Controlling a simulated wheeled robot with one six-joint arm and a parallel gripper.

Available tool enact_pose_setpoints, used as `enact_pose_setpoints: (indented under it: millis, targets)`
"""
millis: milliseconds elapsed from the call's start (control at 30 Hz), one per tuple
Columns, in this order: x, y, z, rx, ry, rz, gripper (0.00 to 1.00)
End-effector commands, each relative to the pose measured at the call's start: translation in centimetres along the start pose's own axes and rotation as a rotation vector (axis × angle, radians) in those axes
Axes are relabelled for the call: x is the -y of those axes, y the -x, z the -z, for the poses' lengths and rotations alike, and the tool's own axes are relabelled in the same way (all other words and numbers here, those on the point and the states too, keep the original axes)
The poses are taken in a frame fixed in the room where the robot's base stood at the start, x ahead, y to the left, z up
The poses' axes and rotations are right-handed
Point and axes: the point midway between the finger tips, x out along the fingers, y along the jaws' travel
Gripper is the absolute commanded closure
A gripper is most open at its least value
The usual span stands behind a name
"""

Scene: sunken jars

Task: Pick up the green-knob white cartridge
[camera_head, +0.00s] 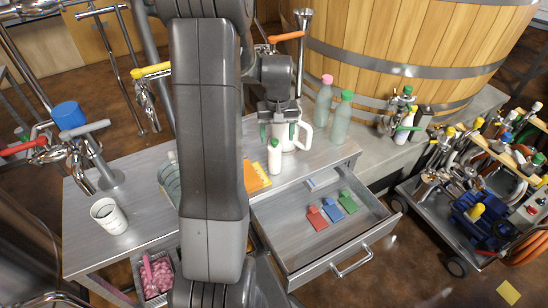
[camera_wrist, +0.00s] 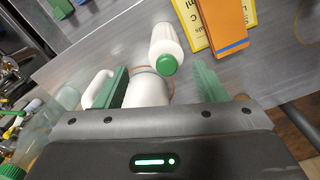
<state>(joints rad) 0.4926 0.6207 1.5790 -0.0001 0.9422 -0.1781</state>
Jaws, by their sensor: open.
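The white cartridge with a green knob (camera_head: 274,158) stands on the metal table, just left of a white jug. In the wrist view the cartridge (camera_wrist: 164,44) lies ahead of the fingertips, its green knob towards me, between the lines of the two fingers. My gripper (camera_head: 278,133) is open, with green finger pads. It hangs above and behind the cartridge and in front of the jug; in the wrist view the gripper (camera_wrist: 160,78) holds nothing.
The white jug (camera_head: 305,132) is close beside my fingers. Orange and yellow boxes (camera_head: 256,178) lie left of the cartridge. Two capped bottles (camera_head: 341,122) stand behind right. An open drawer (camera_head: 294,252) juts out in front, holding red, blue and green pieces. A white cup (camera_head: 108,216) stands at left.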

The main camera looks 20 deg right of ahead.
Motion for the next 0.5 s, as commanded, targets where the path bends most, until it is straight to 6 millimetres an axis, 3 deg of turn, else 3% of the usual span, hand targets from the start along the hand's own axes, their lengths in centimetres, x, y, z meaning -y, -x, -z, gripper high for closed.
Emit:
enact_pose_setpoints:
  millis: [167,500]
  targets:
    - [0.1,-1.2,-0.1,0.002,0.001,0.000,0.35]
    - [0.8,-5.6,-0.3,0.002,0.000,0.000,0.35]
